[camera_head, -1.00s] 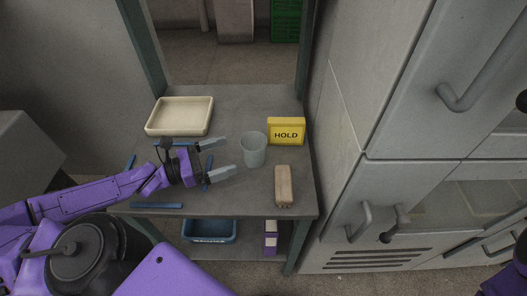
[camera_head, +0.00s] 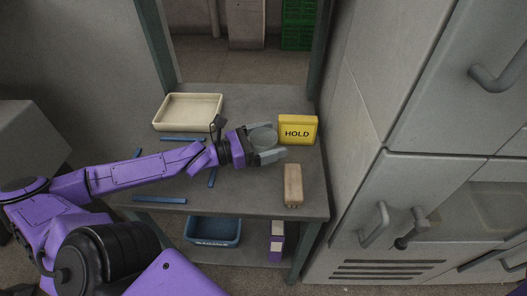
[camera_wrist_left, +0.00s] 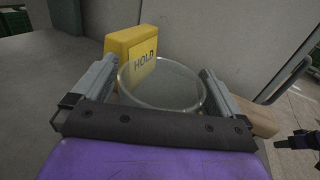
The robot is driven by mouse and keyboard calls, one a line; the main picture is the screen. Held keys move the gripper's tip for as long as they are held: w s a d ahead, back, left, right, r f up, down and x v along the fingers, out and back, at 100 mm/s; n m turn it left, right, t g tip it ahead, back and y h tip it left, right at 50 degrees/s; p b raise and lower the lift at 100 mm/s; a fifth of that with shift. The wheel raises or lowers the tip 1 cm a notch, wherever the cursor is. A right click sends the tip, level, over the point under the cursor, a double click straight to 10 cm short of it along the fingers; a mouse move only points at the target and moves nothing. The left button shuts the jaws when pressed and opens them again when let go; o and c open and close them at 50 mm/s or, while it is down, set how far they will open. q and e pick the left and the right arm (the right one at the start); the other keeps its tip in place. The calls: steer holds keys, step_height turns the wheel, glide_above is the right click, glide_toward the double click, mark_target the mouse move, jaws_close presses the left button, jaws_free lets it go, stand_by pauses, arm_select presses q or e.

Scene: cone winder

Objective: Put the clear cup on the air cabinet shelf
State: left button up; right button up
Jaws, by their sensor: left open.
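The clear cup (camera_head: 263,137) stands upright on the grey table, just in front of the yellow HOLD block. My left gripper (camera_head: 268,144) is open, with its fingers on either side of the cup. In the left wrist view the cup's round rim (camera_wrist_left: 163,84) lies between the two fingers (camera_wrist_left: 160,90); whether they touch it I cannot tell. The air cabinet (camera_head: 440,130) is the grey unit at the right, with handles and closed-looking doors. I cannot make out its shelf.
The yellow HOLD block (camera_head: 297,130) is close behind the cup. A tan wooden block (camera_head: 293,186) lies in front at the right. A cream tray (camera_head: 188,111) sits at the back left, and several blue strips (camera_head: 160,199) lie about. A blue bin (camera_head: 212,231) is below.

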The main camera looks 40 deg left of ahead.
arm_select(q)
steer(key=c, duration=1)
steer(key=shift+c, duration=0.2)
